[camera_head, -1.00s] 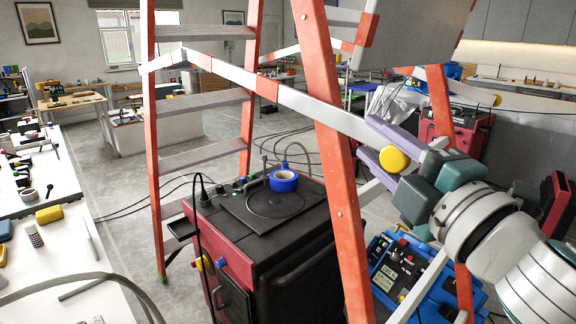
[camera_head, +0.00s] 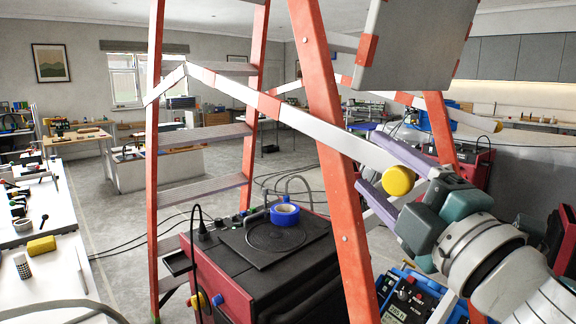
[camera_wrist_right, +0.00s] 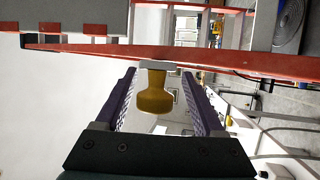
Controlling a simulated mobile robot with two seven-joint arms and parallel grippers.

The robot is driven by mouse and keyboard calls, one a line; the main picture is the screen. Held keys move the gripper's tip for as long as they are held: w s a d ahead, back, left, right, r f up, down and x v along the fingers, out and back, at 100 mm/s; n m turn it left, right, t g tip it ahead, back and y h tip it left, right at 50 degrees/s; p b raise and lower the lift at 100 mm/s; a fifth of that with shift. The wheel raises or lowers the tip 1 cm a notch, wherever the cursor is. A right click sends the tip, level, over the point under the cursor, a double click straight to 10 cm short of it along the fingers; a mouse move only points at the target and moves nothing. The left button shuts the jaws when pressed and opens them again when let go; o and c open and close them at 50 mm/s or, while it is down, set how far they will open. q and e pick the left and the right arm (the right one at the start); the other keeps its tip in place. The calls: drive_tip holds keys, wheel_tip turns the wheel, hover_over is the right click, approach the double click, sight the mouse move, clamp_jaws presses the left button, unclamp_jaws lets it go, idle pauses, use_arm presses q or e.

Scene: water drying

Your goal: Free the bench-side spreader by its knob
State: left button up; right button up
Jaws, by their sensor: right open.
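The red-railed stepladder (camera_head: 333,140) stands in front of me. Its nearer spreader (camera_head: 240,92) is a pale bar with red bands, bent upward near the left rail. A yellow knob (camera_head: 398,180) sits at its right end. My right gripper (camera_head: 373,162) has its purple jaws on either side of this knob. In the right wrist view, the knob (camera_wrist_right: 155,97) stands between the open jaws (camera_wrist_right: 158,75), with gaps showing at its sides. The farther spreader (camera_head: 380,90) also has a yellow knob (camera_head: 497,127). My left gripper is out of view.
A white bench (camera_head: 50,270) with tools is at left. A blue case (camera_head: 410,295) is below my right arm. Cables cross the floor.

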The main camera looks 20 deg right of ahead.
drive_tip(key=b+v, duration=0.3)
drive_tip(key=v, duration=0.7)
drive_tip(key=shift+b, duration=0.35)
